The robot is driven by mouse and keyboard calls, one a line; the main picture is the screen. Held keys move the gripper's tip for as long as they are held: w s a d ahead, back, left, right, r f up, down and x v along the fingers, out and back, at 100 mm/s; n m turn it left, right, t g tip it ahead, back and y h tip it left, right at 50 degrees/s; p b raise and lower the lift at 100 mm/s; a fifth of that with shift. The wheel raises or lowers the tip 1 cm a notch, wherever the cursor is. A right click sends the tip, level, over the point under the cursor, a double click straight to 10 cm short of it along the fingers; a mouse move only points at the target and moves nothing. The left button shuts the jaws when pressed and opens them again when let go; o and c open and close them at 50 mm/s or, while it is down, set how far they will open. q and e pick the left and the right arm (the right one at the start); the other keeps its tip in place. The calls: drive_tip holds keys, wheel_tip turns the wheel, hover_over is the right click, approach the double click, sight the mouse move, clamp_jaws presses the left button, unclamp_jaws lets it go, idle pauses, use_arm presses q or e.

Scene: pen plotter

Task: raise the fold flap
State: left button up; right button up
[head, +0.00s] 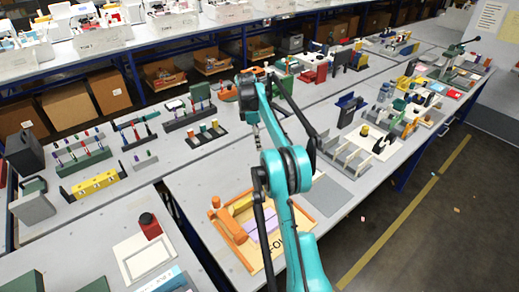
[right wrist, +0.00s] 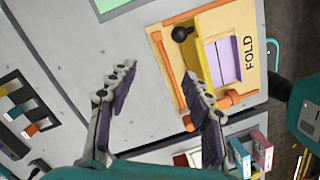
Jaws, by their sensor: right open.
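The fold station is a tan board marked FOLD (head: 268,262) in the head view, on the front table, partly hidden by my right arm. It carries a lilac panel (head: 260,226), a yellow strip (head: 241,205) and an orange bar (head: 232,228). In the right wrist view the board (right wrist: 247,75) is at upper right, with the lilac panel (right wrist: 224,60), yellow part (right wrist: 198,68) and a black knob (right wrist: 181,34). My right gripper (right wrist: 160,78) is open and empty, its right finger overlapping the yellow part in the picture. Contact cannot be told. My left gripper is not in view.
A grey plate (head: 333,192) lies right of the board. A red-and-black item (head: 149,226) stands to its left. Coloured racks (head: 187,113) fill the back of the table. Bare table (head: 200,185) shows left of the board.

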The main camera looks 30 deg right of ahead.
drive_tip(key=shift+r, duration=0.35)
